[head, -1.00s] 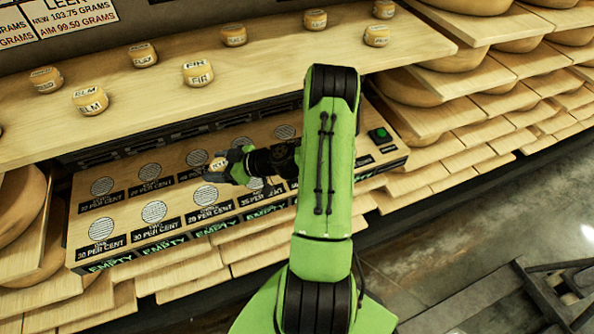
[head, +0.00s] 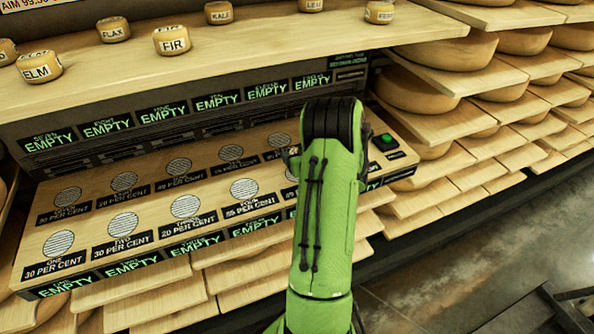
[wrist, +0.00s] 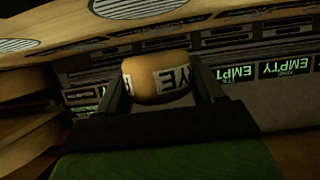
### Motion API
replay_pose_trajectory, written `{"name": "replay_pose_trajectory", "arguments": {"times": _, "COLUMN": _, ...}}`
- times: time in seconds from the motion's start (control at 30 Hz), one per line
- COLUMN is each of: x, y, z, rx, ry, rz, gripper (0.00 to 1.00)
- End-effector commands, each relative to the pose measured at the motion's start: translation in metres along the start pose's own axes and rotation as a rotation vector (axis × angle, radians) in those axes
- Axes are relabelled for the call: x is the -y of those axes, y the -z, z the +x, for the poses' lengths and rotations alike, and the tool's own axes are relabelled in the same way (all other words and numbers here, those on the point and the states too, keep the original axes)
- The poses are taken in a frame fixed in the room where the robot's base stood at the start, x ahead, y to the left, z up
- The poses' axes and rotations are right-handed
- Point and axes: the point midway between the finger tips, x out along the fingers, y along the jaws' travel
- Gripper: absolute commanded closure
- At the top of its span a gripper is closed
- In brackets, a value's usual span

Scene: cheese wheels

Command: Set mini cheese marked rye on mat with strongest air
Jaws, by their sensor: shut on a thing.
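My gripper (wrist: 158,68) is shut on a small orange-yellow cheese (wrist: 145,72) in the wrist view. Its white label shows "YE", with the rest turned away. Round grey mats lie in two rows on a wooden board (head: 75,215). Front labels read 30 for mat one (head: 58,243), 30 for mat two (head: 123,223) and 20 for mat three (head: 186,206). Mat four (head: 244,189) seems to read 45, blurred. My arm covers the front row's right end. Back-row figures are small; the visible mats are bare.
A shelf (head: 250,60) above the board holds several mini cheeses, including ELM (head: 40,67) and FIR (head: 171,41). Green EMPTY displays line the shelf front and board front. A green button (head: 384,138) sits at the board's right end. Racks of large cheeses stand right.

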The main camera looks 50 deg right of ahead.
Motion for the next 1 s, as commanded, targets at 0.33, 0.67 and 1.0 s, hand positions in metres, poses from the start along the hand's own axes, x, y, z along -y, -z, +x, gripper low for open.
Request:
{"name": "replay_pose_trajectory", "arguments": {"times": 0.33, "x": 0.0, "y": -0.035, "z": 0.015, "rx": -0.002, "ry": 0.0, "rz": 0.0, "gripper": 0.65}}
{"name": "replay_pose_trajectory", "arguments": {"times": 0.67, "x": 0.001, "y": -0.038, "z": 0.016, "rx": -0.001, "ry": 0.001, "rz": 0.0, "gripper": 0.25}}
{"name": "replay_pose_trajectory", "arguments": {"times": 1.0, "x": 0.001, "y": -0.037, "z": 0.016, "rx": -0.001, "ry": 0.001, "rz": 0.0, "gripper": 0.07}}
